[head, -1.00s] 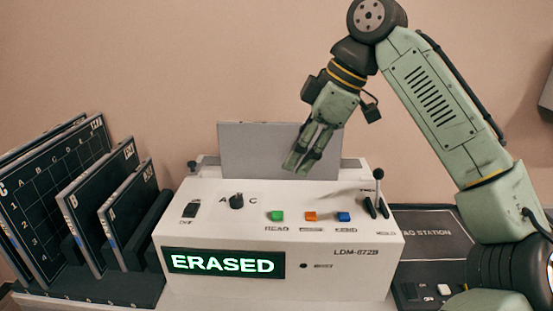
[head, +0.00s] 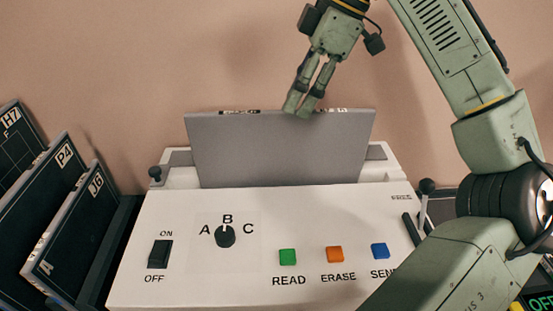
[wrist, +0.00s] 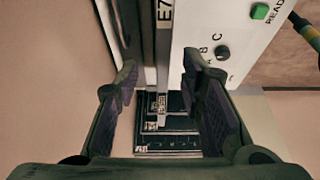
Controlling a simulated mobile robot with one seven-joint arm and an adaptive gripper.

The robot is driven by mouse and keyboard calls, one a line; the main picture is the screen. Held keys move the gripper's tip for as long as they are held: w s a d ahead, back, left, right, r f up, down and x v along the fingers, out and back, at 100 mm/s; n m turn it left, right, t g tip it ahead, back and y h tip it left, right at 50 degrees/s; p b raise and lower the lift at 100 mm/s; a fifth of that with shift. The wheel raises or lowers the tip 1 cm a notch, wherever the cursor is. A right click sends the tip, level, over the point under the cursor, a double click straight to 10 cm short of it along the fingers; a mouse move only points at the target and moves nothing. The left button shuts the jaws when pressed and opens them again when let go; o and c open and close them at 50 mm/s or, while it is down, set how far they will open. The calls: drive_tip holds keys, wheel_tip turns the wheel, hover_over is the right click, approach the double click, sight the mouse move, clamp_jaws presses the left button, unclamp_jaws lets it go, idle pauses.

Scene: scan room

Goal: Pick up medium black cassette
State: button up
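A grey-faced panel (head: 280,150) stands upright in the white machine; its top edge carries small labels, and "E7" shows on its edge (wrist: 162,50) in the wrist view. Its far face is hidden, so I cannot tell whether that is black. My gripper (head: 300,110) points down at the panel's top edge. In the wrist view my gripper (wrist: 160,92) has its fingers spread, with the panel's edge between them and gaps on both sides. At left, a mid-sized black cassette (head: 48,205) labelled P4 stands in a rack, between larger and smaller ones.
The larger black cassette H7 (head: 14,150) and the smaller J6 (head: 75,235) stand beside P4. The white machine (head: 190,270) has a power switch, a dial at B, coloured buttons and a lever (head: 425,195) at right. The wall is close behind.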

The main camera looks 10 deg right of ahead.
sight(273, 135)
drive_tip(key=x, duration=0.3)
drive_tip(key=shift+s+a+f, duration=0.15)
drive_tip(key=shift+a+f, duration=0.05)
drive_tip(key=shift+f, duration=0.1)
drive_tip(key=x, duration=0.2)
drive_tip(key=a+p+x, duration=0.1)
drive_tip(key=x, duration=0.1)
drive_tip(key=shift+w+a+f, duration=0.2)
drive_tip(key=shift+f, duration=0.35)
drive_tip(key=shift+c, duration=0.5)
clamp_jaws()
